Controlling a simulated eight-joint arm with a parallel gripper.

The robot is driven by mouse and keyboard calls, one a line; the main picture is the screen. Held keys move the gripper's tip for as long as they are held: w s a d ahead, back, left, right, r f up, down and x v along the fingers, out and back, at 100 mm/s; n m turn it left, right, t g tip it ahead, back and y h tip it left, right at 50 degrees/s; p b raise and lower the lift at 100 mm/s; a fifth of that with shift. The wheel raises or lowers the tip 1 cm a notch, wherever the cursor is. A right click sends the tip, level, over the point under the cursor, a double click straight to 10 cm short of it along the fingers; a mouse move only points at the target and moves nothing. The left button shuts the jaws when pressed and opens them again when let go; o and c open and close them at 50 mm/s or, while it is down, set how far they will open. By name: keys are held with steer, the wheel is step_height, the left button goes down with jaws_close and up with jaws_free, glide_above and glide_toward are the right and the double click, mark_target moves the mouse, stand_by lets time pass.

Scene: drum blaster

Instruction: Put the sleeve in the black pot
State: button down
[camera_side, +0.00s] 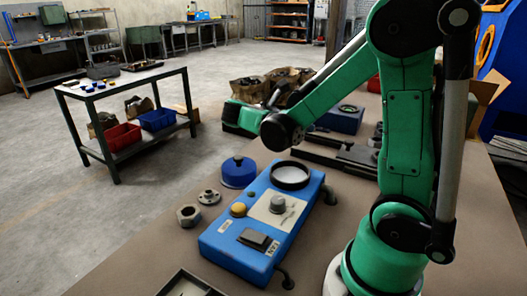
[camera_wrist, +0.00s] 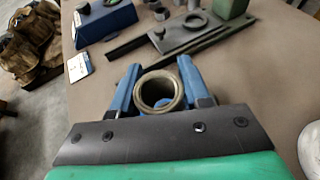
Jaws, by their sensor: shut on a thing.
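In the wrist view, my gripper (camera_wrist: 158,72) has its two blue fingers closed on either side of the sleeve (camera_wrist: 177,92), a short tan-grey metal tube. I look down into its round open end. In the side view the fingers and sleeve are hidden by my wrist. A black round rim with a pale inside (camera_side: 291,175) stands on the far end of a blue box on the table. It may be the black pot, but I cannot tell for sure. My wrist is above and to the left of it in the side view.
The blue box (camera_side: 250,236) carries a yellow knob, grey dial and black switch. Next to it are a blue round pot (camera_side: 238,172), a flanged part (camera_side: 209,197) and a hex nut (camera_side: 188,215). A dark rail fixture (camera_side: 330,156) lies behind. The table's left front is clear.

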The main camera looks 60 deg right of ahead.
mark_target(294, 174)
step_height(294, 174, down, 10)
steer(key=shift+r, duration=0.25)
steer(key=shift+c, duration=2.1)
jaws_free()
steer(key=shift+a, duration=0.1)
